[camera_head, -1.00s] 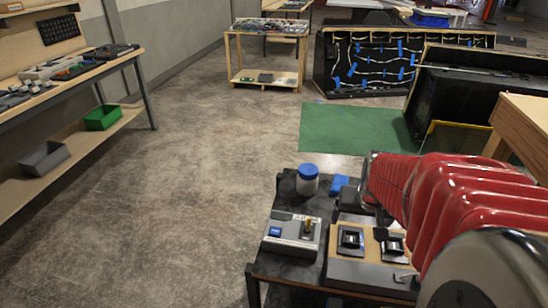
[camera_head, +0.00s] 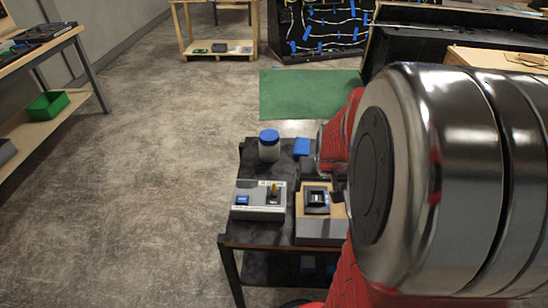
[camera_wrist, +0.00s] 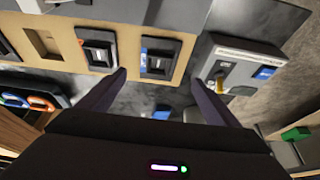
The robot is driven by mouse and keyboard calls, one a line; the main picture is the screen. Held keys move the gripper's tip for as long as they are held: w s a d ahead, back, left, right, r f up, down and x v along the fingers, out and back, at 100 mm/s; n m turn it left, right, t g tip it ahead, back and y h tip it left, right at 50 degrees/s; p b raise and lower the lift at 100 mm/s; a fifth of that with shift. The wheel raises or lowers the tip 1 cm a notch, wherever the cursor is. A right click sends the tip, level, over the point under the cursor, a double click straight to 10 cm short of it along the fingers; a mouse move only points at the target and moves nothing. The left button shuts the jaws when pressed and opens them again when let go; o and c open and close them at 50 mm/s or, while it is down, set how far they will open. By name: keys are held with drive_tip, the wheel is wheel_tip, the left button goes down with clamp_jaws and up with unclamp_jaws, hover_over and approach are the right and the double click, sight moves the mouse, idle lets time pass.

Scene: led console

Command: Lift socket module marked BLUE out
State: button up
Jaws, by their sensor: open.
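A wooden-topped console (camera_wrist: 190,52) holds dark socket modules in the wrist view. The nearer-to-centre module (camera_wrist: 158,60) has a blue strip along its left edge; its lettering is too small to read. A second module (camera_wrist: 98,50) sits to its left, beside an empty-looking recess (camera_wrist: 43,43). In the head view one module (camera_head: 316,199) shows seated in the console (camera_head: 320,229); the rest is behind my arm. My gripper (camera_wrist: 160,80) is open and empty, its fingertips apart on either side of the blue-striped module in the picture, with no visible contact. In the head view my arm hides the gripper.
A grey box (camera_head: 258,201) with a blue button and a yellow-topped lever stands beside the console. A blue-lidded jar (camera_head: 269,146) and a blue block (camera_head: 301,147) stand behind on the black table (camera_head: 247,159). The floor (camera_head: 160,180) to the left is clear.

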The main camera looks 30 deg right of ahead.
sight(316, 197)
drive_tip(key=shift+x, duration=1.5)
drive_tip(key=shift+x, duration=2.65)
drive_tip(key=shift+d, duration=0.15)
drive_tip(key=shift+c, duration=0.2)
drive_tip(key=shift+r, duration=0.1)
drive_tip(key=c, duration=1.1)
wheel_tip(316, 197, up, 10)
